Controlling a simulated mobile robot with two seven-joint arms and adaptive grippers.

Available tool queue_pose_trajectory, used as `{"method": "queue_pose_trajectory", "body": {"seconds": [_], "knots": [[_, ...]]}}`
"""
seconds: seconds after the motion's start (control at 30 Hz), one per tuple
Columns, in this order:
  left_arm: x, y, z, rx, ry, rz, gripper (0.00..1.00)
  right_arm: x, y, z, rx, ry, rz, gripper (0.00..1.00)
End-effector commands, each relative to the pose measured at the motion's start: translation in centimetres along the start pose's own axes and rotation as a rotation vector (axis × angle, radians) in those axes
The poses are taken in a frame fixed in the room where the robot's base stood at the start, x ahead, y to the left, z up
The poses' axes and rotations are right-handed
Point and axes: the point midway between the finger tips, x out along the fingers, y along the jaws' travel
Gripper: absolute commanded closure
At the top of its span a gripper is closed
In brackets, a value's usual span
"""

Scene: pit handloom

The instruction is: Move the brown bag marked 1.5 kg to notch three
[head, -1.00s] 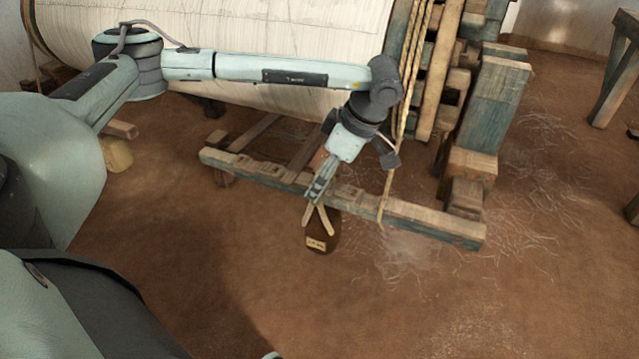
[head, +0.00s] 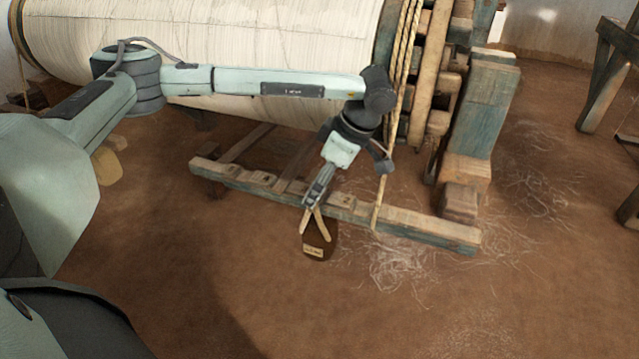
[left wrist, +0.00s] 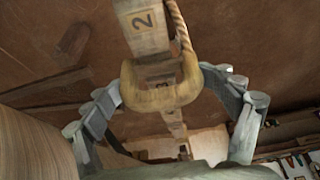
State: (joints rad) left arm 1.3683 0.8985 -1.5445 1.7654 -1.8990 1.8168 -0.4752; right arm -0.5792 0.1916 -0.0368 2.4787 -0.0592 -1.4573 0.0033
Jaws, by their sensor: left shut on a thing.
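The brown bag (head: 320,243) has a pale label, too blurred to read, and hangs upright at the near side of the notched wooden rail (head: 420,225). My left gripper (head: 309,200) is over the rail, shut on the bag's pale loop handle (head: 306,222). In the left wrist view the thick tan loop (left wrist: 160,97) lies between the fingers of my left gripper (left wrist: 172,100). The rail (left wrist: 145,42) runs beneath it there, with a painted 2 just beyond the loop and what looks like a 3 within it. The bag's body is hidden there. My right gripper is not in view.
A rope (head: 382,190) hangs down to the rail just right of my left gripper. The large warp roller (head: 270,40) and the blue-brown loom post (head: 485,110) stand behind. A tan object (head: 108,167) is partly hidden by my arm. The floor in front is clear.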

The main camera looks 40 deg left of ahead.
Motion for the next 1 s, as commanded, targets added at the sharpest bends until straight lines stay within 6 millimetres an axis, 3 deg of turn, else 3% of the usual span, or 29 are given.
{"method": "queue_pose_trajectory", "body": {"seconds": [1.0], "knots": [[0.32, 0.15, 0.17, -0.002, -0.001, 0.005, 0.76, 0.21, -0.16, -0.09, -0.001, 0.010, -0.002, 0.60]]}}
